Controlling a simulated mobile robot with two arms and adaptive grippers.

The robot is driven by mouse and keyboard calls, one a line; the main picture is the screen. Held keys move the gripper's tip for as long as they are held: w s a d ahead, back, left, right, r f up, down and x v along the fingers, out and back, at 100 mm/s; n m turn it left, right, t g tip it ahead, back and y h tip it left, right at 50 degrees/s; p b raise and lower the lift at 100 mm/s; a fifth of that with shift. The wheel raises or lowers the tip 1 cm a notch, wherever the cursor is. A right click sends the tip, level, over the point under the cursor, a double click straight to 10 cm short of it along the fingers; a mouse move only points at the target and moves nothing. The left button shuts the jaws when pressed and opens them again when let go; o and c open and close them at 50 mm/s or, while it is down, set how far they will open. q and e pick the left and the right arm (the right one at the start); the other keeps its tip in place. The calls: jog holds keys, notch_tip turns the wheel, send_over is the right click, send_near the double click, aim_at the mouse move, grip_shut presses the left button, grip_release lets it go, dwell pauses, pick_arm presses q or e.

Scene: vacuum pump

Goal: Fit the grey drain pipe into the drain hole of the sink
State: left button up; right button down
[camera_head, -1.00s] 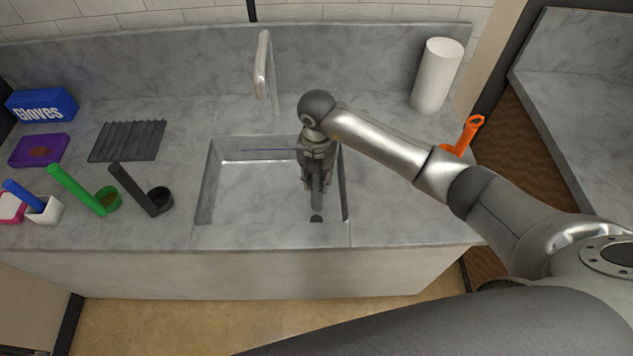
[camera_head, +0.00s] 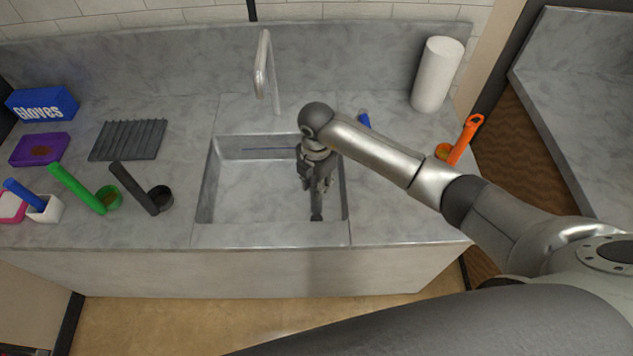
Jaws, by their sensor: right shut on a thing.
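The sink (camera_head: 202,190) is a rectangular basin set in the marble counter. My right gripper (camera_head: 317,187) is over the right part of the basin, pointing down. It is shut on the grey drain pipe (camera_head: 316,204), a thin, dark, roughly upright piece below the fingers. The pipe's upper part is hidden by the gripper. The dark drain hole (camera_head: 316,218) is near the basin's front right. The pipe's lower end meets the hole in the picture; I cannot tell whether it is inside or just above. My left gripper is not in view.
The faucet (camera_head: 265,70) rises behind the basin. A paper roll (camera_head: 437,75), an orange brush (camera_head: 465,138) and a blue handle (camera_head: 364,119) stand right. Left are a gloves box (camera_head: 42,104), a ribbed mat (camera_head: 128,140), and green (camera_head: 78,188) and black (camera_head: 134,188) brushes.

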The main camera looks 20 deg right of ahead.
jog(key=shift+f+b, duration=1.5)
jog(key=shift+f, duration=0.8)
jog(key=shift+f+b, duration=1.25)
jog(key=shift+f, duration=0.55)
dwell(0.7)
jog(key=c, duration=1.1)
grip_release()
jog(key=shift+o, duration=0.2)
jog(key=shift+r, duration=0.3)
notch_tip(320, 180, up, 11)
jog(key=shift+r, duration=0.2)
